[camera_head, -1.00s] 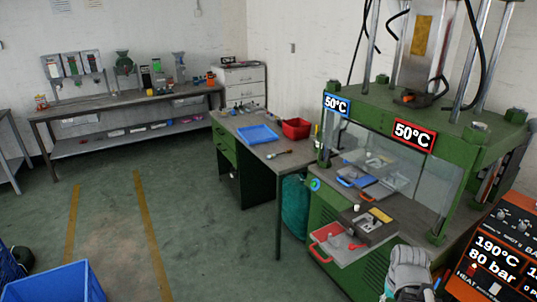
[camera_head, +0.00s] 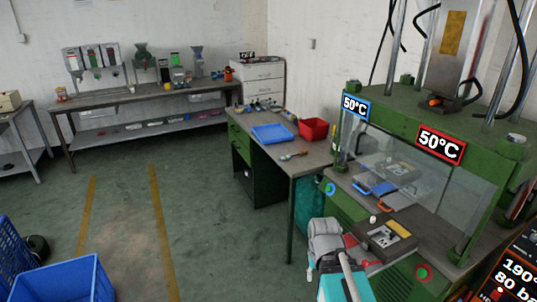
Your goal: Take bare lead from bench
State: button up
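The green bench (camera_head: 265,160) stands in the middle, left of the press. A blue tray (camera_head: 272,134) lies on its top, with a small tool with an orange end (camera_head: 293,156) in front of it. Small items (camera_head: 262,106) lie at the bench's far end, too small to tell apart. I cannot pick out a bare lead. Part of my arm, grey and teal, shows at the bottom, in front of the press. I cannot make out gripper fingers on it.
A red bin (camera_head: 314,129) stands at the bench's right edge. The green press (camera_head: 400,118) fills the right, with a mould block (camera_head: 390,236) on its front table. A blue crate (camera_head: 62,282) is at lower left. Open floor (camera_head: 205,215) lies left of the bench.

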aim_at(284, 158)
jog(key=u, duration=0.3)
jog(key=i, duration=1.7)
jog(key=z, duration=2.55)
jog(key=k, duration=0.2)
jog(key=u, duration=0.1)
